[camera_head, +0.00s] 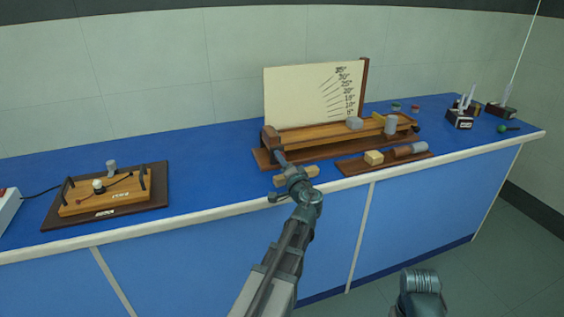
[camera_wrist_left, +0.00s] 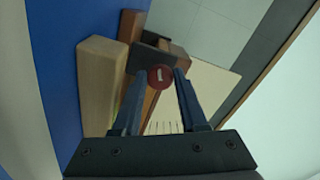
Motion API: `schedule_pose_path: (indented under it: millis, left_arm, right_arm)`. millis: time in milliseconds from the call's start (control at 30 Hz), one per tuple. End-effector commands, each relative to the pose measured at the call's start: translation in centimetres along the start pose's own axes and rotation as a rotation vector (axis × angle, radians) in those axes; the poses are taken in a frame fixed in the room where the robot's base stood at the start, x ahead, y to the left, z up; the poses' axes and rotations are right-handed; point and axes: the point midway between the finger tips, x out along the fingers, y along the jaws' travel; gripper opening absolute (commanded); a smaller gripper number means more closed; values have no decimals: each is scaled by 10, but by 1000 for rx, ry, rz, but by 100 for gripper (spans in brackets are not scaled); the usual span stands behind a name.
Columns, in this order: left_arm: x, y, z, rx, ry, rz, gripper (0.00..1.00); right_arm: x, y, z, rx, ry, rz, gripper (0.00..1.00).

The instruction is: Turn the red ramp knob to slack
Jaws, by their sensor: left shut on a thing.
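The red ramp knob (camera_wrist_left: 161,77) shows in the left wrist view, round, with a short pale mark on its face. My left gripper (camera_wrist_left: 160,75) has its two fingers on either side of it and is shut on it. In the head view my left gripper (camera_head: 280,158) is at the left end of the wooden ramp (camera_head: 340,133) and the knob is hidden there. A cream board (camera_head: 300,95) with angle lines and numbers stands behind the ramp. My right gripper's fingers do not show.
A wooden block (camera_head: 296,176) lies just in front of the ramp, close to my left gripper. A tray (camera_head: 350,167) with several blocks is to the right. A circuit board (camera_head: 75,207) is at the left. Blue bench (camera_head: 205,160) is clear between them.

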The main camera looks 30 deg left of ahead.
Motion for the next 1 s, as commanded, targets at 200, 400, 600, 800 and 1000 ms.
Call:
schedule_pose_path:
  millis: [200, 400, 600, 800, 1000]
  left_arm:
    - [-2, 1, 2, -3, -3, 2, 0]
    - [-1, 0, 1, -2, -2, 2, 71]
    - [-1, 1, 1, -2, -1, 2, 71]
    - [0, 0, 0, 53, -1, 2, 71]
    - [0, -1, 1, 262, -2, 2, 71]
  right_arm:
    - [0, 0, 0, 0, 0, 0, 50]
    - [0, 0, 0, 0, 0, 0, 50]
    - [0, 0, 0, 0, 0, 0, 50]
    - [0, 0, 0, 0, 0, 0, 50]
    - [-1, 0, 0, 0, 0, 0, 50]
